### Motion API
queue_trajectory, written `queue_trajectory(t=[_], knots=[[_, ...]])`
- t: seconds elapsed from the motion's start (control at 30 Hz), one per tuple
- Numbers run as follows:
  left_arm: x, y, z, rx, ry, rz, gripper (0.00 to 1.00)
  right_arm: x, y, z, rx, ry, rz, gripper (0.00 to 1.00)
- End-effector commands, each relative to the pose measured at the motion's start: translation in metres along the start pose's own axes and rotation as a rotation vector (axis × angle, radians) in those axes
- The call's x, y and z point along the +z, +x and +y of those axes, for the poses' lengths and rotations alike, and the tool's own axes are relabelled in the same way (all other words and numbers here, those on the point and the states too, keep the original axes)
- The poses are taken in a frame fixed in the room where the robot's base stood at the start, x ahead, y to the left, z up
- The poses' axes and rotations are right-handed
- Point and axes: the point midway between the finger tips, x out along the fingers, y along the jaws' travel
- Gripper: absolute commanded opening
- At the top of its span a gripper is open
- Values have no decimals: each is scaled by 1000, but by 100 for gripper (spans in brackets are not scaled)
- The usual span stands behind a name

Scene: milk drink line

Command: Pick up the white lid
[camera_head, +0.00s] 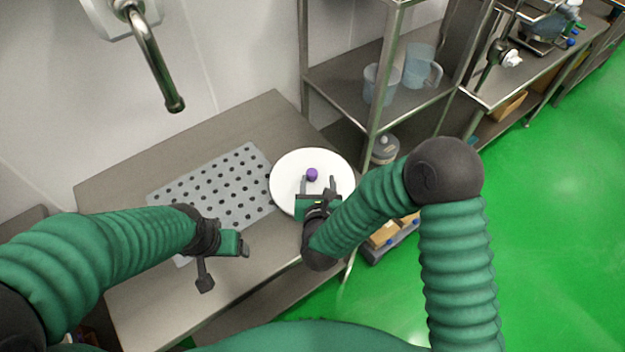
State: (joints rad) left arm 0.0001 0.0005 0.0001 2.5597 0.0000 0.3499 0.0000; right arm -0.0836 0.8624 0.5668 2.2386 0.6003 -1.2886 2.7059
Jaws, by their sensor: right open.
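The white lid (290,170) is a round disc with a small purple knob (312,174) near its middle. It lies at the right end of the steel table, beside the perforated plate. My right gripper (318,184) is over the near half of the lid. Its two fingers are spread apart and point toward the knob, which is just beyond them. I cannot tell whether the fingers touch the lid. The gripper and wrist hide the lid's near edge. My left gripper (225,265) is over the table's front part, left of the lid, with its fingers apart and nothing between them.
The grey perforated plate (222,185) lies on the steel table (130,180). A faucet (158,60) hangs above the table's back. A steel rack with clear jugs (418,66) stands behind on the right. Green floor is open at far right.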

Motion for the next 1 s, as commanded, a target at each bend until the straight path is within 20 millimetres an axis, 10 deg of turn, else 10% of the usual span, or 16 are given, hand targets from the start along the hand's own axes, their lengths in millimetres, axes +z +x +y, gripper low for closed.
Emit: queue_trajectory(t=[0.67,1.0], knots=[[-2,-8,0,0,0,0,76,-11,62,10,3,-6,1,55],[-2,-8,0,0,0,0,76,-11,62,14,2,-9,1,12]])
